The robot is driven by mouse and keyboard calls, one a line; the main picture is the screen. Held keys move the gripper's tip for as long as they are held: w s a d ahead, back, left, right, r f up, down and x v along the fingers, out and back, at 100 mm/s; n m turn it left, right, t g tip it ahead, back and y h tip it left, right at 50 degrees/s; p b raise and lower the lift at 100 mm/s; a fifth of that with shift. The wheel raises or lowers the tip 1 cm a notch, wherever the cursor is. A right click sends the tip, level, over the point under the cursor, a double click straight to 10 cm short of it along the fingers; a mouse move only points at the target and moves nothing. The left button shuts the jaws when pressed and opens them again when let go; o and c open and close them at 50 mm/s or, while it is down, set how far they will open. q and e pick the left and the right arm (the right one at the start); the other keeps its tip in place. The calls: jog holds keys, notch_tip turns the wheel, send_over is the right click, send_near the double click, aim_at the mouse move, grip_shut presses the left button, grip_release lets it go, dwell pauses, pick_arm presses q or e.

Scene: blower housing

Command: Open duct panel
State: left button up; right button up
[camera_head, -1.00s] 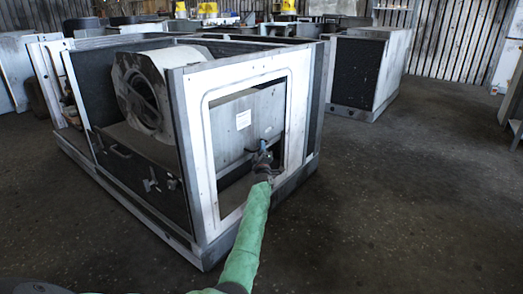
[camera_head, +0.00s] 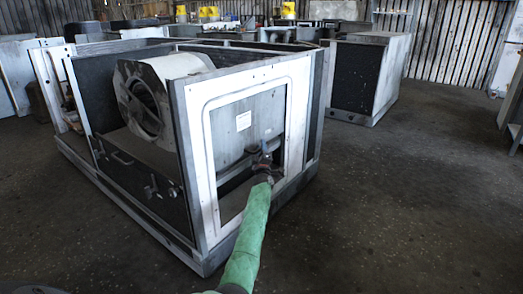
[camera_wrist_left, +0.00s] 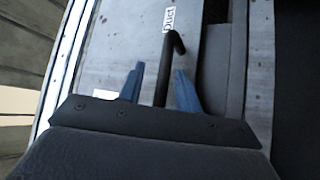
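The duct panel (camera_head: 235,137) is a grey metal sheet with a small white label, seen through the rectangular opening in the white end frame of the blower housing (camera_head: 197,150). In the wrist view the panel (camera_wrist_left: 130,45) fills the upper middle, with a printed label on it. A black bar-like handle (camera_wrist_left: 174,42) stands out from it. My left gripper (camera_head: 262,150) reaches into the lower right of the opening. In the wrist view its blue fingers (camera_wrist_left: 158,80) are apart, on either side of the handle, with a gap visible. My right gripper is not in view.
A round blower drum (camera_head: 145,98) sits inside the open-sided housing. Another grey cabinet (camera_head: 362,75) stands behind to the right. The concrete floor (camera_head: 400,200) in front and to the right is clear. The opening's frame surrounds my left gripper closely.

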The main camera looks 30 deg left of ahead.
pick_arm(q)
jog(key=shift+d+f, duration=0.1)
jog(key=shift+f, duration=0.05)
jog(key=p+v, duration=0.2)
jog(key=v, duration=0.5)
jog(key=shift+s+d, duration=0.15)
jog(key=shift+s, duration=0.1)
jog(key=shift+f, duration=0.1)
